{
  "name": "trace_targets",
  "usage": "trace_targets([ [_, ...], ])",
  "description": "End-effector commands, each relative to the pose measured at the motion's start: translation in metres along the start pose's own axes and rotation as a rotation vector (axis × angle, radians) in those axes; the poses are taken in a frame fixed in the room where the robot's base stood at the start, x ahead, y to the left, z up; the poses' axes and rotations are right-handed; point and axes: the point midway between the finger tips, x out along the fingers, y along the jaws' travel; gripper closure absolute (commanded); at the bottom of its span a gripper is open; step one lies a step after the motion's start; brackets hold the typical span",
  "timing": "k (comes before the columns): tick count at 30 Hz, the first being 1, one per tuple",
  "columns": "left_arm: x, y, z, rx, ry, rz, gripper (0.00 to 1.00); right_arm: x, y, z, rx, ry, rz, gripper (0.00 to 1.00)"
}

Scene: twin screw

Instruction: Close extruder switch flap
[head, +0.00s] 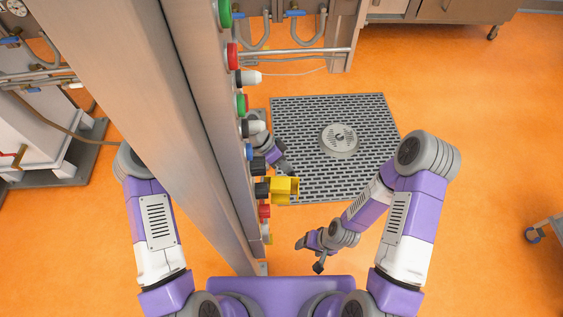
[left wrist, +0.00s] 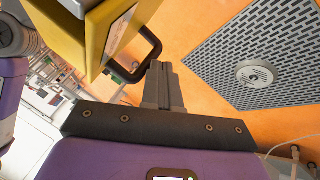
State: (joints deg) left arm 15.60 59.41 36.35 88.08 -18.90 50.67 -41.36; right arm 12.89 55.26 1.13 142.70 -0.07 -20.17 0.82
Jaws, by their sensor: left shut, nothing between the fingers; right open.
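The yellow switch flap (head: 286,187) sticks out from the side of the tall metal panel column (head: 203,120) in the head view. In the left wrist view the yellow flap (left wrist: 92,45) fills the upper left, with a black loop handle on its edge. My left gripper (head: 286,171) is just above the flap in the head view, its arm partly hidden by the column. In the left wrist view its fingers (left wrist: 160,68) are shut and empty, close beside the loop handle; contact cannot be told. My right gripper (head: 309,256) is open and empty, lower and right of the flap.
Several coloured buttons and knobs, such as a red button (head: 264,211), line the column above and below the flap. A floor grate (head: 385,130) with a round drain lies beyond. Pipes stand behind.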

Motion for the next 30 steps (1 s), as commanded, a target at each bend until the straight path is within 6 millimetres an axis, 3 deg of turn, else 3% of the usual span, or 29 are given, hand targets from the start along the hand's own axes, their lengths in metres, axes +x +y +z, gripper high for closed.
trace_targets([
  [12,0.011,0.018,-0.004,-0.002,0.001,-0.002,1.00,0.000,0.000,0.000,0.000,0.000,0.000,0.31],
  [30,0.012,0.020,-0.004,-0.003,0.002,-0.003,1.00,0.000,0.000,0.000,0.000,0.000,0.000,0.31],
])
